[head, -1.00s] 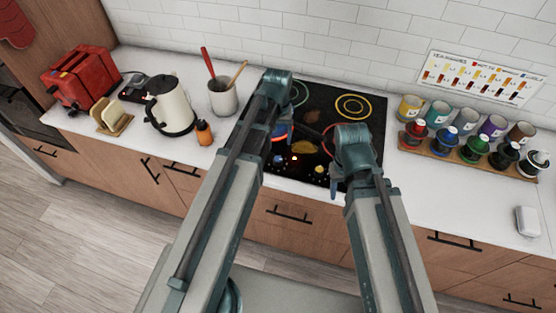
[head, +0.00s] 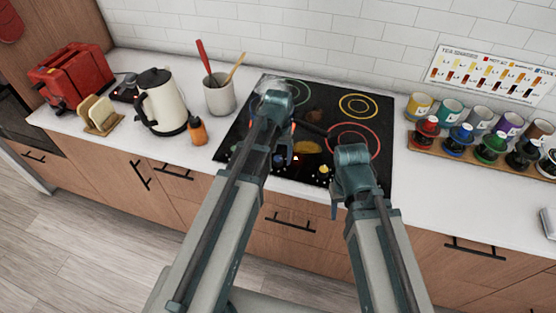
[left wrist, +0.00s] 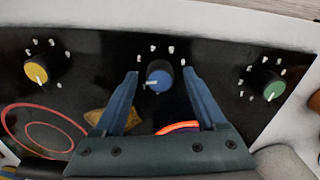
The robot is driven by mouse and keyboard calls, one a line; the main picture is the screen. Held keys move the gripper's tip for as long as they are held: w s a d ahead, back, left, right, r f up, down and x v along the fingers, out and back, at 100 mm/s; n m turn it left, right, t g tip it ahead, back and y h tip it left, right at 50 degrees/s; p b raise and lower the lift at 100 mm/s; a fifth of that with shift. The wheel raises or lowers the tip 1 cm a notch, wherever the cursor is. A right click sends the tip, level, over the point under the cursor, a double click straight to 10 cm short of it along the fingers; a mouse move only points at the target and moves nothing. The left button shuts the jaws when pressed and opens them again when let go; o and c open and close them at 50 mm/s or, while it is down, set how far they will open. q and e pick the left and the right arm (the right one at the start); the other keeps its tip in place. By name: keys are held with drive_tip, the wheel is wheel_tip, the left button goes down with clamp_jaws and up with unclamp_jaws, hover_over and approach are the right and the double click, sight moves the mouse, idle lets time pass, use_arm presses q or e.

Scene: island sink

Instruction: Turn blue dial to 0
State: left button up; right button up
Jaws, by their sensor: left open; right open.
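The blue dial (left wrist: 158,77) is on the black cooktop in the left wrist view. Its white pointer mark faces the lower left of that picture, and white marks ring the dial. My left gripper (left wrist: 160,86) is open, with one finger on each side of the blue dial; I cannot tell whether either touches it. In the head view my left arm hides most of that gripper and the dial. My right gripper (head: 337,207) is open and empty by the cooktop's front edge, right of the left one.
A yellow dial (left wrist: 42,71) and a green dial (left wrist: 269,87) flank the blue one. The cooktop (head: 378,112) has coloured rings. A kettle (head: 163,102), an orange bottle (head: 197,131) and a utensil cup (head: 219,97) stand left; a rack of mugs and jars (head: 456,151) stands right.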

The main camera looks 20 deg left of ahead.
use_arm(q)
clamp_jaws()
idle(0.3)
drive_tip(key=n, duration=0.7)
drive_tip(key=shift+n, duration=0.4)
drive_tip(key=n, duration=0.4)
drive_tip(key=shift+n, duration=2)
